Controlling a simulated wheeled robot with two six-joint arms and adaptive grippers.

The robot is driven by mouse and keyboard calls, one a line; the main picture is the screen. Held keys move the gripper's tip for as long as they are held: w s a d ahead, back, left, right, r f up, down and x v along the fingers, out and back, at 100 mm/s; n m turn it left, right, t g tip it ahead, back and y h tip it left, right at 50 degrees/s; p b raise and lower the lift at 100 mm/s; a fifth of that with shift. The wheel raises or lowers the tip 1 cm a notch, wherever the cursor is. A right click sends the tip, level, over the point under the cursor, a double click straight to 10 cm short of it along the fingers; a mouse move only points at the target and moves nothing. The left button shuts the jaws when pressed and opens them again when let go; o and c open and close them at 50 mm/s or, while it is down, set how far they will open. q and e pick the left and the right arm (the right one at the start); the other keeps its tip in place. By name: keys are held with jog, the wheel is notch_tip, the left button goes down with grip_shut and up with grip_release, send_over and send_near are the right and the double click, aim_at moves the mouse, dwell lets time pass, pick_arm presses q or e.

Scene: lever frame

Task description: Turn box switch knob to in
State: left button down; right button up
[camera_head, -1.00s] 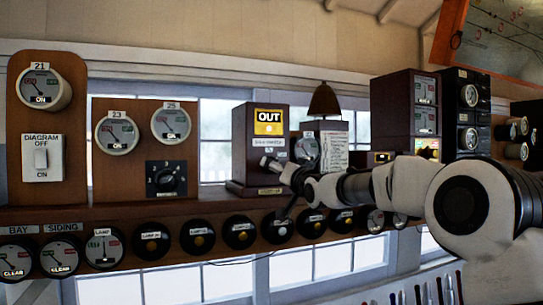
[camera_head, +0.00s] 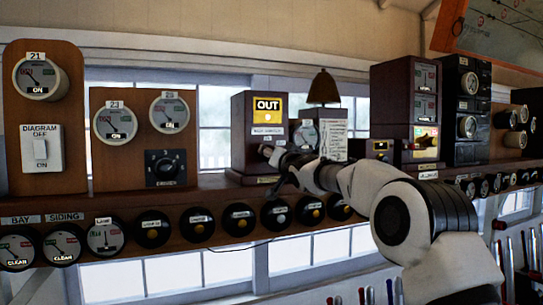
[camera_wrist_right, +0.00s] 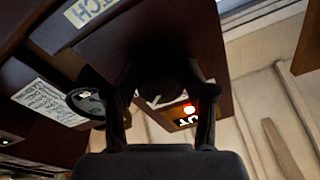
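The box switch (camera_head: 248,148) is a dark wooden case on the shelf, with a yellow window reading OUT (camera_head: 268,110). In the right wrist view the box (camera_wrist_right: 130,35) appears tilted, with its lit window (camera_wrist_right: 183,117) beyond the fingers. My right gripper (camera_head: 268,153) is at the lower front of the box, below the window. In the wrist view its two fingers (camera_wrist_right: 161,108) are apart, with a dark shape between them where the knob seems to be. The knob is mostly hidden, and I cannot tell whether the fingers grip it. My left gripper is not in view.
A row of round indicators (camera_head: 240,218) runs below the shelf. A brass bell (camera_head: 323,87) and a paper-labelled instrument (camera_head: 333,147) stand just right of the box. A dial panel (camera_head: 140,150) is to its left. Dark instrument cases (camera_head: 404,100) stand farther right.

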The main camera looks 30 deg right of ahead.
jog(key=shift+s+r, duration=0.1)
jog(key=shift+s, duration=0.05)
jog(key=c, duration=0.5)
jog(key=n, duration=0.5)
jog(key=shift+r+y, duration=0.1)
jog(key=shift+y, duration=0.2)
jog(key=n+y, duration=0.1)
jog(key=n, duration=0.5)
jog(key=shift+n, duration=0.3)
jog(key=o, duration=1.8)
jog(key=shift+w+g, duration=0.25)
jog(key=shift+g, duration=0.05)
jog(key=shift+w+f, duration=0.1)
jog(key=shift+f, duration=0.15)
jog(key=shift+s+r, duration=0.1)
jog(key=shift+s, duration=0.1)
